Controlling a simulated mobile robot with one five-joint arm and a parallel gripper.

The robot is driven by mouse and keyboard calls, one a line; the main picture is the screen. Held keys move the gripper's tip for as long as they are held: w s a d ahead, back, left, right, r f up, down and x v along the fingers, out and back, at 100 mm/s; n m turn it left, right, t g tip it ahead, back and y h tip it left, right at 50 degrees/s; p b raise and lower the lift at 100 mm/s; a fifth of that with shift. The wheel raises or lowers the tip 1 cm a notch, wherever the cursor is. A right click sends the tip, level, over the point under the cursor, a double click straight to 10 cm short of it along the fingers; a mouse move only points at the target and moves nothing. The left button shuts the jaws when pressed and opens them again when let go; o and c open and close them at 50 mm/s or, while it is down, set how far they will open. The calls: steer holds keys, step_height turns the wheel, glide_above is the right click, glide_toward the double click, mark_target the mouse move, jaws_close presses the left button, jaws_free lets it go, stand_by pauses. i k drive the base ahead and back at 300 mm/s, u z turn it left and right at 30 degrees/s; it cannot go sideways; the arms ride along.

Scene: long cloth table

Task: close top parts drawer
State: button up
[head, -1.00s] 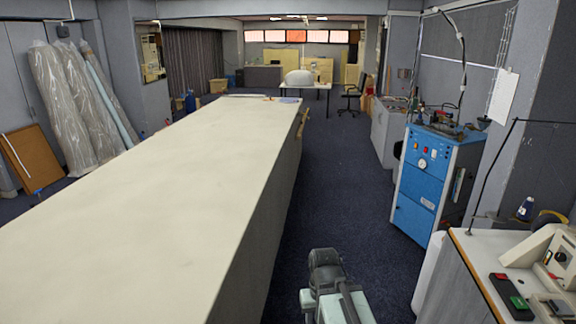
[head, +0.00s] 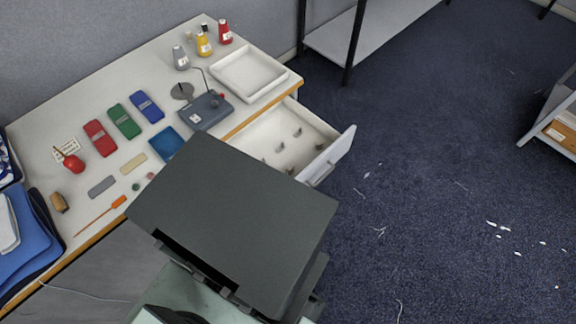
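The top parts drawer (head: 275,140) stands open under the right end of a white workbench (head: 120,165) in the head view. Its white front panel (head: 333,152) is pulled out to the right, with a handle low on it. Several small grey parts lie on the drawer's floor. A large dark grey block of my own arm covers the near side of the drawer and part of the bench front. My gripper's fingers do not show, so I cannot tell where they are relative to the drawer.
On the bench are a white tray (head: 247,73), a small grey device (head: 205,110), bottles, coloured cases, a blue square (head: 167,143) and an orange-handled screwdriver (head: 100,214). A dark-legged shelf (head: 370,35) stands behind. The carpet (head: 430,190) to the right is open, with white scraps.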

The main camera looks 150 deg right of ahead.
mark_target(260, 139)
steer(key=z, duration=3.25)
steer(key=k, duration=0.4)
steer(key=z, duration=3.55)
steer(key=i, duration=0.65)
steer(key=z, duration=0.15)
